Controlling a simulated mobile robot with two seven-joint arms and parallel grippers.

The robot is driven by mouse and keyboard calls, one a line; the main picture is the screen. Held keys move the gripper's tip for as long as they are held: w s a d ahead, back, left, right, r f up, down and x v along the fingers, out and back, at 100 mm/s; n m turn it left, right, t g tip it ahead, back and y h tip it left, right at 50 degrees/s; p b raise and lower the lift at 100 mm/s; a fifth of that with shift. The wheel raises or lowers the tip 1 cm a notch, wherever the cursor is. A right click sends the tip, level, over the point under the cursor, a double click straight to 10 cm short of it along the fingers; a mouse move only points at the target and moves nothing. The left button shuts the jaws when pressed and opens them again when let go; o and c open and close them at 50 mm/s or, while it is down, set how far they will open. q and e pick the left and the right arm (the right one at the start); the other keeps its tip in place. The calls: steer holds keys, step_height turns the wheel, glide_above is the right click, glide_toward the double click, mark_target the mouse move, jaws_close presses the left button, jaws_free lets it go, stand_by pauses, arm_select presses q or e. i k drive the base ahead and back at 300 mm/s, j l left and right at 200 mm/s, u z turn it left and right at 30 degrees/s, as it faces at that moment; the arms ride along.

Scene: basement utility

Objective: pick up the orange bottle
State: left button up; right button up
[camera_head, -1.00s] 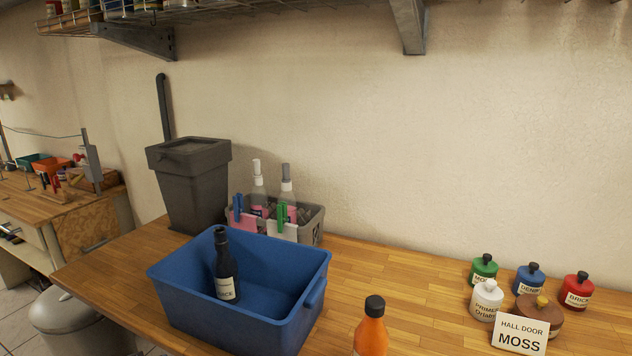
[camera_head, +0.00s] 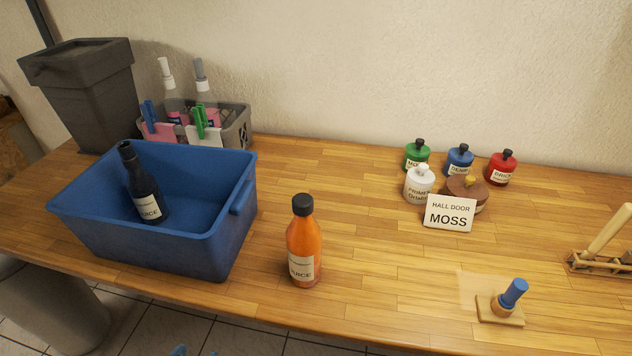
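The orange bottle (camera_head: 303,246) stands upright on the wooden table, right of the blue bin and near the table's front edge. It has a black cap and a pale label on its lower half. None of it is hidden. Neither of my grippers can be made out in the head view. A small blue shape shows at the bottom edge, too cut off to identify.
A blue bin (camera_head: 150,243) holding a dark bottle (camera_head: 142,185) stands to the left. Small paint jars (camera_head: 459,161) and a MOSS sign (camera_head: 449,215) stand at the back right. A blue-handled stamp-like item (camera_head: 511,295) lies at front right. Table between them is clear.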

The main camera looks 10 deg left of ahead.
mark_target(303, 234)
steer(key=k+l+u, duration=0.1)
steer(key=u, duration=0.3)
steer(key=k+l+u, duration=0.15)
steer(key=u, duration=0.2)
steer(key=k+l+u, duration=0.15)
steer(key=u, duration=0.25)
steer(key=k+l+u, duration=0.1)
steer(key=u, duration=0.25)
steer(key=k+j, duration=0.05)
steer(key=k, duration=0.05)
